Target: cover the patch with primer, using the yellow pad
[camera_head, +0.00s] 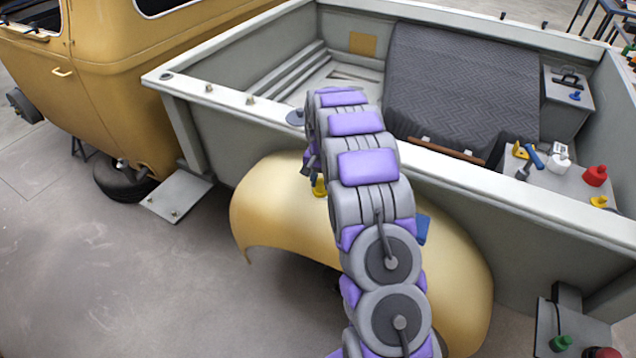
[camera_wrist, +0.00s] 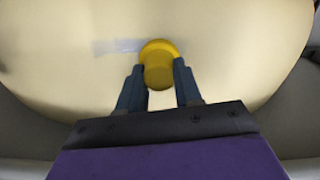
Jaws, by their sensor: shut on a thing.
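The yellow pad (camera_wrist: 160,72) is held between the two fingers of my gripper (camera_wrist: 161,78), which is shut on it. In the wrist view the pad is against or just above the cream-yellow fender (camera_wrist: 60,60); I cannot tell whether it touches. A pale grey-lavender streak (camera_wrist: 116,46) lies on the fender just left of the pad; I cannot tell whether it is bare patch or primer. The arm hides part of the fender there.
The grey truck bed's side rail (camera_head: 470,180) runs behind the arm. A blue item (camera_head: 424,229) sits at the fender, right of the arm. A shelf at right holds a red bottle (camera_head: 595,176) and several small tools. A dark quilted cover (camera_head: 460,85) lies in the bed.

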